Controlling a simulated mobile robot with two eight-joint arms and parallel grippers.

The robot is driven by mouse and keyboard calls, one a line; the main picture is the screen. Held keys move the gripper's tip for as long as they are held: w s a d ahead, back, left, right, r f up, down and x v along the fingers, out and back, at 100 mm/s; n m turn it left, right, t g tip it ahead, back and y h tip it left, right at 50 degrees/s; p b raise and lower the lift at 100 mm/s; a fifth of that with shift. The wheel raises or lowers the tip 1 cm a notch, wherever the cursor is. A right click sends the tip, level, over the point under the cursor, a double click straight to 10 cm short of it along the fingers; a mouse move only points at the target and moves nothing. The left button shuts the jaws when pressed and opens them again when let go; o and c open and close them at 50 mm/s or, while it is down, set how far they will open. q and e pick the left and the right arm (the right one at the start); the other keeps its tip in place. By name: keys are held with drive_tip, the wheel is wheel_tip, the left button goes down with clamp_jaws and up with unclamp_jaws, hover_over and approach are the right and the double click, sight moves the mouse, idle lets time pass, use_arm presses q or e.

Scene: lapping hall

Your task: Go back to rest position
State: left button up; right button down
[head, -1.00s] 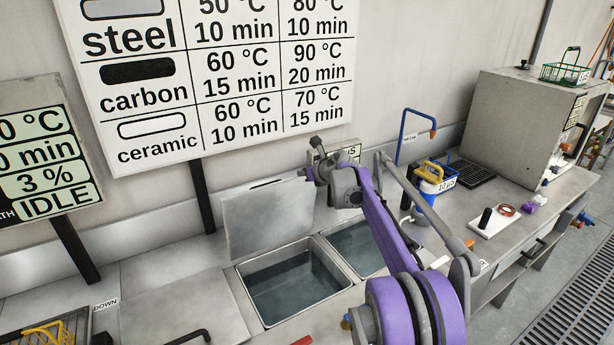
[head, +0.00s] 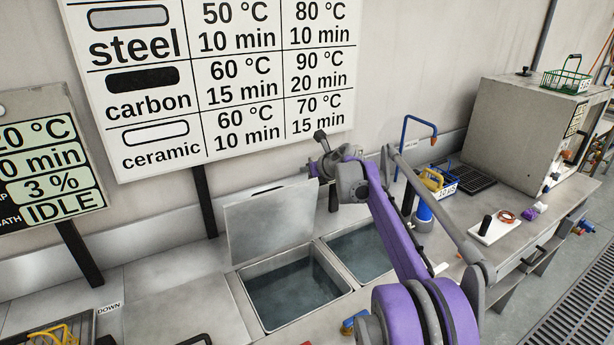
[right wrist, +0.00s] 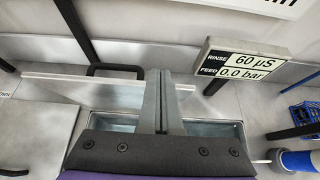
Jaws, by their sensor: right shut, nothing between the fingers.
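My right gripper (head: 314,168) is at the far end of my purple arm in the head view, above the two open tanks and in front of the wall. The right wrist view shows its two grey fingers (right wrist: 161,75) pressed together with nothing between them. Beneath them lies a water-filled tank (right wrist: 210,129), apart from the fingers. My left gripper is in neither view.
The left tank (head: 292,291) and right tank (head: 361,250) hold water. A raised lid (head: 268,222) stands behind the left tank. A rinse display (right wrist: 245,62), blue bottle (right wrist: 297,160), grey cabinet (head: 525,130) and black-handled white plate (head: 496,231) are nearby.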

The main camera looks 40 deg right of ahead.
drive_tip(key=s+a+r+m+t+h, duration=0.4)
drive_tip(key=s+a+r+m, duration=0.4)
drive_tip(key=a+r+m, duration=0.5)
drive_tip(key=s+a+f+m+g+y, duration=0.1)
drive_tip(key=s+a+f+m+g, duration=0.2)
drive_tip(key=s+a+f+m, duration=0.3)
drive_tip(key=s+a+f+m+g+y, duration=0.2)
drive_tip(key=s+a+f+m, duration=0.4)
drive_tip(key=s+f, duration=0.8)
drive_tip(key=s+a+f+m+g+y, duration=0.2)
drive_tip(key=s+a+f+m+g, duration=0.3)
drive_tip(key=s+f+m, duration=0.4)
wheel_tip(320, 180, down, 3)
drive_tip(key=shift+s+a+f+m+p, duration=0.1)
drive_tip(key=shift+s+a+m+p, duration=0.4)
drive_tip(key=shift+s, duration=0.3)
